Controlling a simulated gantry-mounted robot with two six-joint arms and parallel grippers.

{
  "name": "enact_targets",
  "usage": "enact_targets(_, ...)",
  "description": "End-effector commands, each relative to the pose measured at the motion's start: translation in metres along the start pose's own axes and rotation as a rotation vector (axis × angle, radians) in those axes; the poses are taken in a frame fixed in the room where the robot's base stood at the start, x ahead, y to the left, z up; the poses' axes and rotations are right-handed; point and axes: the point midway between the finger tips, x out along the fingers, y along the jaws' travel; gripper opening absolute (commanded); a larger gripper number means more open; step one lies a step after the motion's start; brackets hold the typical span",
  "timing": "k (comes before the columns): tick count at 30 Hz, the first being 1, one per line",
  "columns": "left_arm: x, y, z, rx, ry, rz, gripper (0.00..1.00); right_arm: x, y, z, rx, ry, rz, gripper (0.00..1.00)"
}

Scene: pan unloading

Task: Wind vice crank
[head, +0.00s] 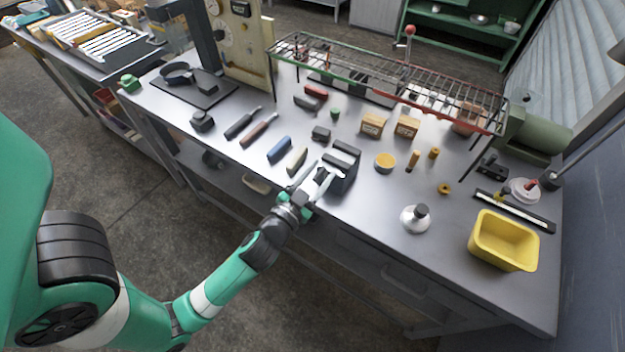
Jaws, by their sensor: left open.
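A dark grey vice (344,161) stands at the front edge of the workbench, near the middle of the view. My left gripper (322,175) reaches in from the lower left and is at the front left side of the vice. Its light fingers are open, close to the vice's front. I cannot make out the crank, as the gripper covers that area, and I cannot tell whether the fingers touch it. My right gripper is not in view.
The grey workbench (365,215) holds several hand tools left of the vice, including a blue-handled piece (280,149). A wire rack (385,78) stands behind. A yellow tub (504,241) and a silver, dark-topped item (416,218) are at the right. The bench front right of the vice is fairly clear.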

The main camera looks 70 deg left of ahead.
Motion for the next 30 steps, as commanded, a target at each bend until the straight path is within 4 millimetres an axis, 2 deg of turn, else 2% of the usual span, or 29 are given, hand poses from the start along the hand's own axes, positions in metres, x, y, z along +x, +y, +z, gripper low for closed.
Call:
enact_targets(5, -0.03, 0.001, 0.003, 0.001, 0.0, 0.004, 0.48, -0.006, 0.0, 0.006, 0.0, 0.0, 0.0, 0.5)
enact_targets(12, -0.09, 0.003, 0.004, 0.003, 0.001, 0.008, 0.48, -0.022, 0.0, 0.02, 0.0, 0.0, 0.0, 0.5)
enact_targets(15, -0.102, 0.003, 0.003, 0.004, -0.002, 0.007, 0.48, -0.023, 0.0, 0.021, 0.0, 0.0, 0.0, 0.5)
enact_targets(21, -0.112, 0.0, 0.001, 0.001, 0.0, 0.0, 0.48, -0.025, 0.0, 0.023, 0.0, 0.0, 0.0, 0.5)
enact_targets(30, -0.113, -0.001, 0.0, 0.0, 0.0, -0.001, 0.48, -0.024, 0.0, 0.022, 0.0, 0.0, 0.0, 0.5)
